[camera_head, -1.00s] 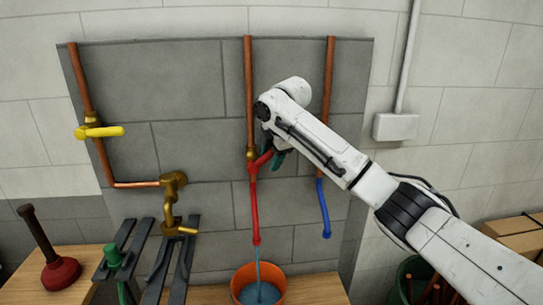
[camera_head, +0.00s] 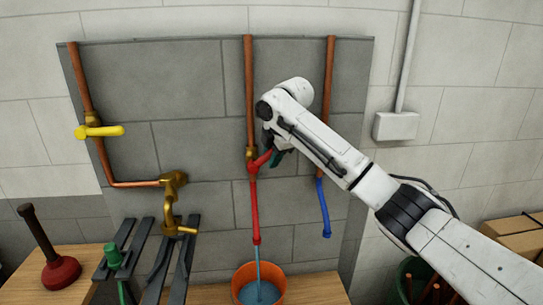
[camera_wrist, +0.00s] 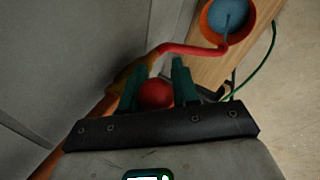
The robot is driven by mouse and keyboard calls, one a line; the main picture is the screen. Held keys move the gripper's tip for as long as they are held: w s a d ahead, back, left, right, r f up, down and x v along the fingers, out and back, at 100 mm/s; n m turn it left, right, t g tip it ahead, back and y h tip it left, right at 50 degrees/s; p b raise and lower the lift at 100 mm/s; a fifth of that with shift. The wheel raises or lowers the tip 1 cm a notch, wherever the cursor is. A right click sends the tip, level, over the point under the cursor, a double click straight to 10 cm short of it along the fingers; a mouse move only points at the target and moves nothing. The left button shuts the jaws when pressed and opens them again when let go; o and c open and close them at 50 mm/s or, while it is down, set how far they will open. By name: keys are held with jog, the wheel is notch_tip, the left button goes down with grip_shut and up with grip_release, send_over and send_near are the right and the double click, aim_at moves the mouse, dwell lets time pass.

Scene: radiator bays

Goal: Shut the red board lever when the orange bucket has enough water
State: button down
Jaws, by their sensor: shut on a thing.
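The red lever (camera_head: 261,160) sits on the middle copper pipe of the grey board, sticking out to the right and tilted upward. My gripper (camera_wrist: 157,92) is shut on the lever's red end, with a green finger on each side of it in the wrist view. A red spout (camera_head: 254,212) hangs below the valve, and a stream of water (camera_head: 258,265) falls from it. The orange bucket (camera_head: 281,291) stands under the spout with blue water in it. The bucket also shows in the wrist view (camera_wrist: 250,12). My arm partly hides the lever's tip in the head view.
A yellow lever (camera_head: 103,131) is on the left pipe, with a brass tap (camera_head: 172,182) below it. A blue spout (camera_head: 323,208) hangs to the right. A plunger (camera_head: 60,270) and a dark slatted rack (camera_head: 150,262) stand at lower left.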

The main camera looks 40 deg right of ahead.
jog(key=shift+s+d+f+m+t+y+b, duration=0.2)
jog(key=shift+f+m+t+y+b, duration=0.1)
jog(key=shift+f+t+y, duration=0.6)
jog(key=shift+s+d+f+m+t+y+b, duration=0.1)
jog(key=shift+d+f+m+t+y+b, duration=0.15)
jog(key=shift+f+t+y, duration=0.6)
jog(key=shift+r, duration=0.35)
jog(key=c, duration=0.9)
grip_release()
jog(key=b+v, duration=0.2)
jog(key=v, duration=0.8)
jog(key=shift+d+r, duration=0.2)
jog(key=shift+r, duration=0.15)
jog(key=shift+c, duration=0.4)
